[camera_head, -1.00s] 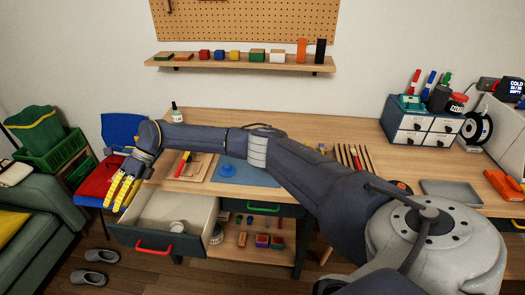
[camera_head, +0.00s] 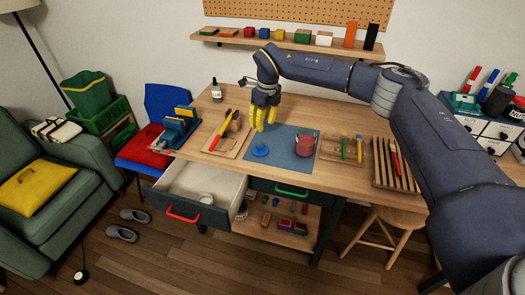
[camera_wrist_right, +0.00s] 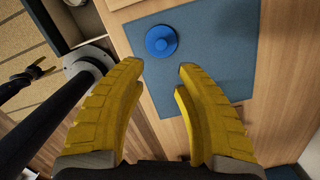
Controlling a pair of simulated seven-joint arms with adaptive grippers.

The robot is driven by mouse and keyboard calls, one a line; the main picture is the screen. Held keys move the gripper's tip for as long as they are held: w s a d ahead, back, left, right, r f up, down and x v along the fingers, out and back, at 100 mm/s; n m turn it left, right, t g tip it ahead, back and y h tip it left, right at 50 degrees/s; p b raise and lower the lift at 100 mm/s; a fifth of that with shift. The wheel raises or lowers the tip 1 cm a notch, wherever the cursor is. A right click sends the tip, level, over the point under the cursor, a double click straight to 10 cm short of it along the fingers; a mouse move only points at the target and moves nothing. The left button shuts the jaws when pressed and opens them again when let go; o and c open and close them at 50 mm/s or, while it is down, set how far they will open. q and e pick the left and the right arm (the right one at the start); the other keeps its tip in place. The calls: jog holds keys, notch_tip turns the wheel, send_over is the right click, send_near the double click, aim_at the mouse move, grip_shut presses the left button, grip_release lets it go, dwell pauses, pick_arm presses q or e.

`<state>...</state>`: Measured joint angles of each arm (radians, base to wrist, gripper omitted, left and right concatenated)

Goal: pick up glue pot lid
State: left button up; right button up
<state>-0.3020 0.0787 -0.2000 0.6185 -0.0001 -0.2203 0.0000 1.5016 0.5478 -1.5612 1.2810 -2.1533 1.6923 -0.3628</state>
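The glue pot lid is a round blue lid (camera_head: 261,150) with a small knob. It lies on the blue mat (camera_head: 290,165), left of a red pot (camera_head: 305,144). In the right wrist view the lid (camera_wrist_right: 161,41) shows above the gap between the fingers, uncovered. My right gripper (camera_head: 265,122) has yellow fingers pointing down above the table, behind the lid in the head view. In the wrist view its fingers (camera_wrist_right: 160,70) are apart with nothing between them. A small dark gripper (camera_wrist_right: 40,72), seemingly my left, shows at the wrist view's left; its opening is unclear.
A tray with a yellow-handled tool (camera_head: 216,139) lies left of the mat. A bottle (camera_head: 217,91) stands behind. The drawer (camera_head: 195,185) below is open.

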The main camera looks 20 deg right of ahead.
aim_at(260, 146)
jog(key=shift+w+a+f, duration=0.1)
jog(key=shift+w+f, duration=0.15)
jog(key=shift+f, duration=1.9)
jog(key=shift+w+a+f, duration=0.1)
jog(key=shift+w+f, duration=0.1)
jog(key=shift+f, duration=1.95)
jog(key=shift+w+a+f, duration=0.1)
jog(key=shift+w+f, duration=0.15)
jog(key=shift+f, duration=1.9)
jog(key=shift+o, duration=0.2)
grip_shut()
